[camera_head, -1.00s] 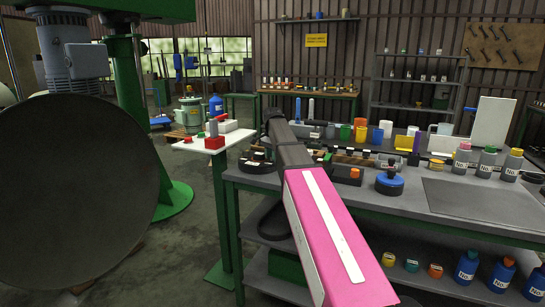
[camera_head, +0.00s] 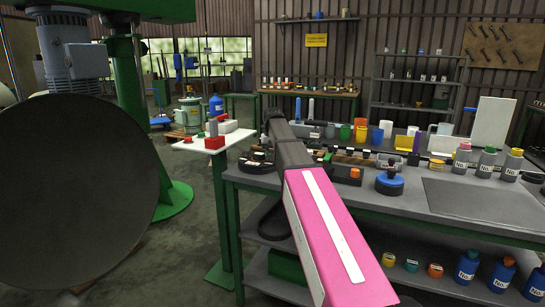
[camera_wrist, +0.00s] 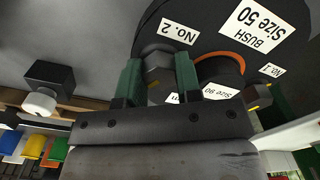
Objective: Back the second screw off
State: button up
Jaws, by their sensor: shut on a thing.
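In the wrist view, my gripper (camera_wrist: 158,80) has its two green fingers on either side of a grey hex-headed screw (camera_wrist: 157,62) beside the label "No. 2". The fingers are closed on it. The screw stands at a dark round part (camera_wrist: 212,12) that carries a "BUSH Size 50" label. Another dark screw (camera_wrist: 258,96) shows at the right beside the "No. 1" label. An orange-edged round dark piece (camera_wrist: 219,69) lies between the two. In the head view my arm hides the gripper and the screws; I cannot tell how deep the held screw sits.
A black block with a white knob (camera_wrist: 48,88) stands left of my gripper. In the head view, a grey workbench (camera_head: 480,205) holds bottles, cups and a blue round item (camera_head: 389,185). A small white table (camera_head: 240,136) stands left of my arm.

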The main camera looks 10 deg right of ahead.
jog(key=shift+n, duration=1.7)
jog(key=o, duration=0.6)
jog(key=shift+o, duration=0.2)
notch_tip(320, 180, up, 11)
jog(key=shift+f, duration=0.1)
